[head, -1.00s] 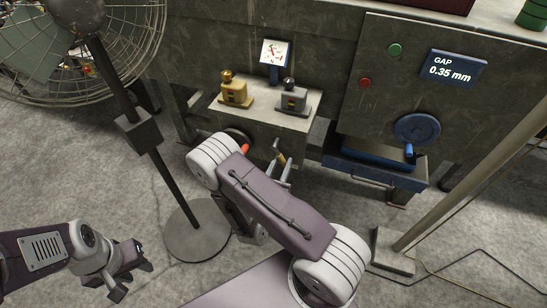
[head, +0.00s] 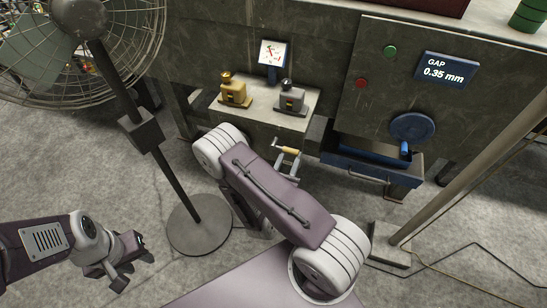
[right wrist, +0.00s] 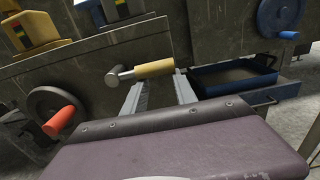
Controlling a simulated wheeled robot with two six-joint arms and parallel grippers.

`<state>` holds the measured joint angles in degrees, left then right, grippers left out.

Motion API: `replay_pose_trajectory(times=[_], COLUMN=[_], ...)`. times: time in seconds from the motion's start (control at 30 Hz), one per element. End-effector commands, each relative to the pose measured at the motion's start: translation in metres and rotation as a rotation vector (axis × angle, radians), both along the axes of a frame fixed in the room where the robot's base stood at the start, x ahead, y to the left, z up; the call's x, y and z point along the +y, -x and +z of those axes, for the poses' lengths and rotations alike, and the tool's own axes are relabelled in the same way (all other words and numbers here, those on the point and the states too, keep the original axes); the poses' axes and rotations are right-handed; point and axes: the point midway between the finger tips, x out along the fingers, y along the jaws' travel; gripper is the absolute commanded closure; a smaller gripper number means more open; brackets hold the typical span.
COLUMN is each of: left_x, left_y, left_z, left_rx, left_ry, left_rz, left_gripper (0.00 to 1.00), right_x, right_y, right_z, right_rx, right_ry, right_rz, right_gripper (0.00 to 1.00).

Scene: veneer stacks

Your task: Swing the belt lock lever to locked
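A lever with a tan grip and a steel end (right wrist: 152,69) stands out from the machine front in the right wrist view. It also shows in the head view (head: 291,150). I take it for the belt lock lever; no label on it is readable. My right gripper (right wrist: 160,84) is open, its two grey fingers apart and pointing at the tan grip. The grip lies across the fingertips; whether they touch it I cannot tell. My left gripper (head: 132,272) is open and empty over the floor at the lower left of the head view.
A dark handwheel with an orange-red handle (right wrist: 60,121) is left of the lever. A blue handwheel (head: 412,128) and a blue drawer (head: 370,162) are to the right. Yellow (head: 234,90) and grey (head: 291,97) blocks sit on the ledge above. A fan stand (head: 160,165) is at left.

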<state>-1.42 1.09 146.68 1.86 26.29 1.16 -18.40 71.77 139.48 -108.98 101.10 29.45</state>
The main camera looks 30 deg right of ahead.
Motion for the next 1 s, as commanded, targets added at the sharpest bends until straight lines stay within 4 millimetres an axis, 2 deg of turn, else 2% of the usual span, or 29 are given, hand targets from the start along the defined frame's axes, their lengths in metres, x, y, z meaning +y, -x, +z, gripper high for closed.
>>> replay_pose_trajectory(times=[0.37,0.8,1.0], left_x=[0.000,0.000,0.000], left_y=[0.000,0.000,0.000], left_z=[0.001,0.004,0.005], left_rx=[0.000,0.000,0.000], left_ry=[0.000,0.000,0.000], left_rz=[0.000,0.000,0.000], left_gripper=[0.64,0.64,0.64], right_x=[0.003,0.043,0.055], right_y=[-0.001,0.032,0.043], right_z=[0.003,0.002,0.001], right_rx=[-0.007,-0.002,-0.001], right_ry=[0.005,0.004,0.002], right_rz=[0.008,0.012,0.007], right_gripper=[0.60,0.60,0.60])
